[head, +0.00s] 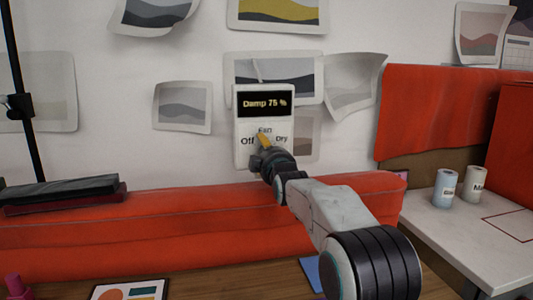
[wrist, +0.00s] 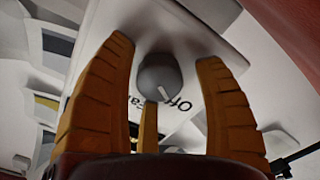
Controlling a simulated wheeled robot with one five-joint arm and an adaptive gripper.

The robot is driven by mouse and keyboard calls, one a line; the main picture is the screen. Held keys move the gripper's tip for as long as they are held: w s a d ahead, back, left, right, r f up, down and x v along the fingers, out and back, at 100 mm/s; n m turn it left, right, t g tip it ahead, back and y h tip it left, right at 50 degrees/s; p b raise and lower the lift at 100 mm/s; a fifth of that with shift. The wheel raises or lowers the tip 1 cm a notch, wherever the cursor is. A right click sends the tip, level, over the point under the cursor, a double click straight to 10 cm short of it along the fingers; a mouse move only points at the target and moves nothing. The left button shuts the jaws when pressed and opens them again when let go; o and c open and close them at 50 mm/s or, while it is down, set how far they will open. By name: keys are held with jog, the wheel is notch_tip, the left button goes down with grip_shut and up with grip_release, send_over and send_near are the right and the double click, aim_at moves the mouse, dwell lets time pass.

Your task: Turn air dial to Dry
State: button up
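The white air control panel (head: 242,153) hangs on the wall. Its dark display (head: 264,104) reads "Damp 75 %". Labels Off, Fan and Dry show below it, Off at left, Fan in the middle, Dry at right. The grey round dial (wrist: 158,76) shows in the wrist view with a white pointer mark on its lower edge, on the side of the Off label. In the head view my gripper (head: 264,140) hides the dial. In the wrist view my gripper (wrist: 165,85) is open, its orange fingers spread around the dial with gaps visible. Dry is hidden there.
Paper prints hang around the panel. A long orange-red padded piece (head: 150,232) runs below it. A white table (head: 440,222) with two cans (head: 445,187) stands at right. A dark stand (head: 25,120) is at far left.

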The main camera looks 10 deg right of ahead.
jog(key=c, duration=1.1)
jog(key=shift+s+m, duration=0.1)
jog(key=shift+m, duration=0.2)
jog(key=m+b, duration=0.2)
jog(key=m, duration=0.3)
jog(key=shift+r+m, duration=0.15)
jog(key=shift+m, duration=0.15)
jog(key=m+b, duration=0.1)
jog(key=m, duration=0.5)
jog(key=shift+r+b, duration=0.15)
jog(key=shift+b, duration=0.25)
jog(key=m, duration=0.6)
jog(key=shift+d+m+b, duration=0.1)
jog(key=shift+m+b, duration=0.2)
jog(key=shift+b, duration=0.1)
jog(key=shift+m, duration=2.6)
